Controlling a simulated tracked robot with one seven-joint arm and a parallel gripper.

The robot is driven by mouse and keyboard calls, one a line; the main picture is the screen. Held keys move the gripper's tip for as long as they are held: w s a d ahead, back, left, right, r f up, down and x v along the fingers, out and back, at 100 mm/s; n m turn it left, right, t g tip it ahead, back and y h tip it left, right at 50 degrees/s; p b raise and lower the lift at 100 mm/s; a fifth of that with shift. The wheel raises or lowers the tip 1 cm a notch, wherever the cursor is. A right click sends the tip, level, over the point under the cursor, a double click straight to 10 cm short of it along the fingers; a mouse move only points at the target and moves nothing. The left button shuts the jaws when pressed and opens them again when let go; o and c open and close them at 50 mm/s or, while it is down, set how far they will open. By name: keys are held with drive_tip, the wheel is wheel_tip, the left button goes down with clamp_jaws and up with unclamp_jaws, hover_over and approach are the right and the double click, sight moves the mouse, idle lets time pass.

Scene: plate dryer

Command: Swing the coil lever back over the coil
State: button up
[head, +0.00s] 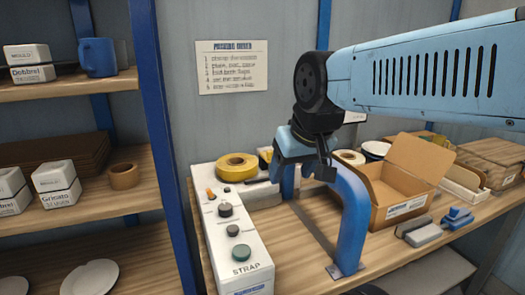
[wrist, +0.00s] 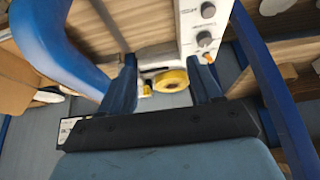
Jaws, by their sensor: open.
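A yellow coil (head: 237,166) lies on top of the white strap unit (head: 242,250), at its far end. In the wrist view the coil (wrist: 171,80) shows between my fingers, beyond the tips. A short dark bar (head: 257,181) lies beside the coil in the head view; I cannot tell whether it is the coil lever. A small yellow piece (wrist: 147,88) beside the coil shows in the wrist view. My gripper (head: 318,172) is above and right of the coil, near the blue arch (head: 352,215). In the wrist view my gripper (wrist: 163,66) is open and empty.
The blue arch stands on the wooden bench right of the strap unit, close to my gripper. An open cardboard box (head: 400,190) and a blue-grey tool (head: 457,217) are farther right. A blue post (head: 165,140) and shelves with boxes, a mug and plates stand left.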

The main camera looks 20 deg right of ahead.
drive_tip(key=w+r+m, duration=0.1)
drive_tip(key=w+r, duration=0.1)
drive_tip(key=w, duration=0.1)
drive_tip(key=w+d+r+m+g, duration=0.1)
drive_tip(key=w+r, duration=0.1)
drive_tip(key=w, duration=0.1)
drive_tip(key=w+d+r+m, duration=0.1)
drive_tip(key=w, duration=0.3)
drive_tip(key=shift+d+r+g+y, duration=0.15)
drive_tip(key=shift+r+g+y, duration=0.15)
drive_tip(key=shift+r+g, duration=0.1)
clamp_jaws()
drive_tip(key=w+d+r+m+g+y, duration=0.15)
drive_tip(key=w+d+m, duration=0.35)
drive_tip(key=w, duration=0.9)
drive_tip(key=w+d+f+m+g, duration=0.1)
drive_tip(key=w+d+f, duration=0.2)
drive_tip(key=w, duration=0.4)
drive_tip(key=w+d+f+m+g+y, duration=0.1)
drive_tip(key=w+d+f+m, duration=0.1)
drive_tip(key=w+d, duration=0.4)
drive_tip(key=w+d+f+m+g, duration=0.1)
drive_tip(key=w+d+f+g, duration=0.1)
drive_tip(key=w+d+f, duration=0.2)
drive_tip(key=shift+w+d+f, duration=0.35)
drive_tip(key=shift+w+d, duration=0.2)
drive_tip(key=shift+w, duration=1.3)
drive_tip(key=shift+y, duration=0.25)
